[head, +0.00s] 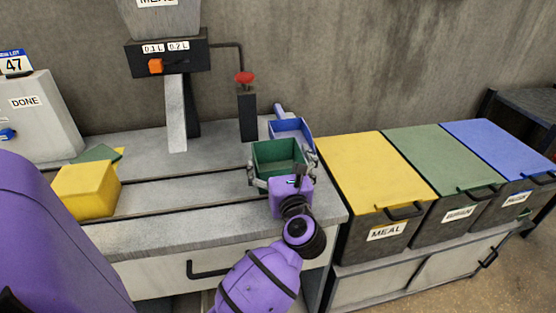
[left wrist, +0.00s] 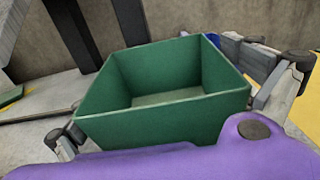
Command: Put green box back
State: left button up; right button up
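The green box (head: 279,158) is an open, empty bin at the right end of the grey counter, in front of a blue scoop-like box (head: 290,128). My left gripper (head: 280,172) has a finger on each side of the green box and appears shut on it. In the left wrist view the green box (left wrist: 165,115) fills the middle, with fingers at its left and right sides. I cannot tell whether its base touches the counter. My right gripper is not in view.
A yellow box (head: 86,191) sits at the counter's left, with a green piece (head: 96,154) behind it. A dispenser (head: 166,57) and a post with a red knob (head: 245,78) stand at the back. Yellow (head: 372,170), green (head: 440,157) and blue (head: 498,148) lidded bins are at the right.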

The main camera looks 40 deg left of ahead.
pick_arm(q)
jog(key=shift+r, duration=0.1)
jog(key=b+v, duration=0.1)
jog(key=v, duration=1.1)
